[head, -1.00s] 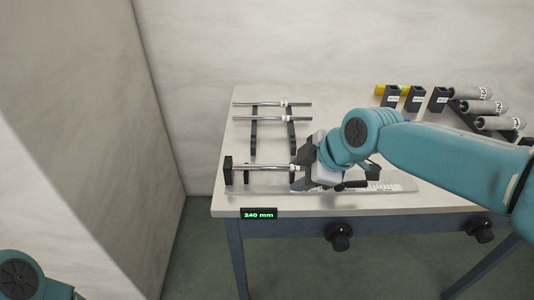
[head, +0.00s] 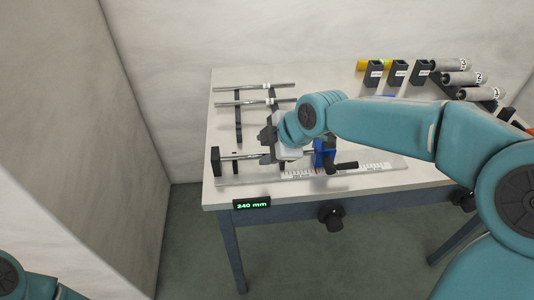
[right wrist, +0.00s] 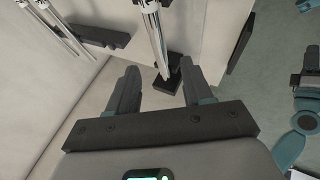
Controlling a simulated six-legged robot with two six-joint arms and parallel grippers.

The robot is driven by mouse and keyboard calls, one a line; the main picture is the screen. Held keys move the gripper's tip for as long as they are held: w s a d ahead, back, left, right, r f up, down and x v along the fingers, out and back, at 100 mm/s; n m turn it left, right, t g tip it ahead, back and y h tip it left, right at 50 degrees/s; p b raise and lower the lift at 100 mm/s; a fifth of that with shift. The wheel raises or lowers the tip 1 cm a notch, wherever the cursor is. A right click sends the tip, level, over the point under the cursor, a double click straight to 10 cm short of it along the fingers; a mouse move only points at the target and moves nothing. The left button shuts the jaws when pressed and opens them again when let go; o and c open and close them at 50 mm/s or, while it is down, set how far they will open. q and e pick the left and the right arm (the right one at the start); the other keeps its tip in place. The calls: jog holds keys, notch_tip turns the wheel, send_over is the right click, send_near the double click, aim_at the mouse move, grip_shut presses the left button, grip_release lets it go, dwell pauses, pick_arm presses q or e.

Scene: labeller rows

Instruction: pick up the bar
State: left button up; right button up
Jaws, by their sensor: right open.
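A thin silvery bar (head: 243,157) lies at the front left of the bench fixture, by a black end block (head: 215,161). It also shows in the right wrist view (right wrist: 153,35), running down toward the space between my fingers. My right gripper (head: 267,147) is open at the bar; the wrist view shows its two fingers (right wrist: 160,93) apart, one to each side of the bar's line. I cannot tell how far above the bar they are. The bar's right part is hidden by the gripper. My left gripper is not in view; only part of that arm shows.
Two more bars (head: 253,87) lie on a black rack (head: 238,125) behind. A blue clamp (head: 322,155) with a black handle and a ruler strip (head: 370,168) are to the right. Black holders (head: 398,73) and grey tubes (head: 465,79) stand at the back right. A display (head: 251,204) reads 240 mm.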

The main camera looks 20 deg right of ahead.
aim_at(252, 155)
jog(key=shift+w+a+f, duration=0.15)
jog(key=shift+w+f, duration=0.05)
jog(key=shift+f, duration=0.1)
jog(key=x, duration=0.4)
jog(key=shift+a, duration=0.3)
jog(key=shift+w+f, duration=0.2)
jog(key=shift+w, duration=0.05)
jog(key=shift+s+r, duration=0.1)
jog(key=shift+s, duration=0.05)
grip_shut()
jog(key=shift+r, duration=0.1)
